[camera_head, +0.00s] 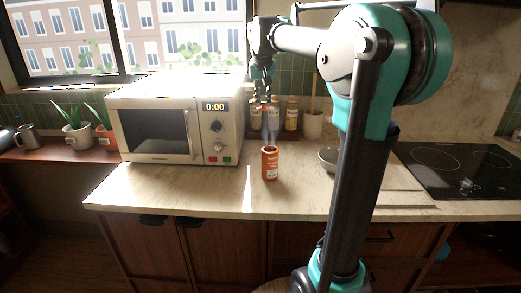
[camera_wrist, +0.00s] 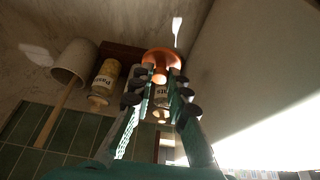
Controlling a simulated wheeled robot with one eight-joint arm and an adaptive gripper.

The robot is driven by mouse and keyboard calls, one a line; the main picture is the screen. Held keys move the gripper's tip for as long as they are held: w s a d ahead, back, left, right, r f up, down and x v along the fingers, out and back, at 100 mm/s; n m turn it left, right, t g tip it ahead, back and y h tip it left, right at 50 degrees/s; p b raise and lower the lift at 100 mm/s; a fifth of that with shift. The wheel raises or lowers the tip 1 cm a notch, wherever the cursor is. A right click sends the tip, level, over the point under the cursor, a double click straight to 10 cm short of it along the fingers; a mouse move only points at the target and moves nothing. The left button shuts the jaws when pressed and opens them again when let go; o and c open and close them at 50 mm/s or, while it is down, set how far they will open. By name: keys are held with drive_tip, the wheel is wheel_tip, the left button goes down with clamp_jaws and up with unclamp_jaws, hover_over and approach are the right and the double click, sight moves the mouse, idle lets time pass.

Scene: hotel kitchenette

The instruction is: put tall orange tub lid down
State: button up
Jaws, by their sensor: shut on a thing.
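The lid is held off the counter. In the head view the lid is too small to make out clearly.
A microwave (camera_head: 165,125) stands left of the tub. Jars (camera_head: 291,116) and a utensil crock (camera_head: 312,125) stand at the back wall. A bowl (camera_head: 328,160) is to the right, before the cooktop (camera_head: 455,170). The counter (camera_head: 220,195) is clear around the tub.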

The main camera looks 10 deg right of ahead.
drive_tip(key=shift+w, duration=0.3)
drive_tip(key=shift+w+f, duration=0.15)
drive_tip(key=shift+f, duration=0.15)
wheel_tip(320, 180, down, 19)
drive_tip(key=shift+f, duration=0.2)
drive_tip(key=o, duration=0.8)
drive_tip(key=shift+f, duration=0.1)
drive_tip(key=v, duration=1.2)
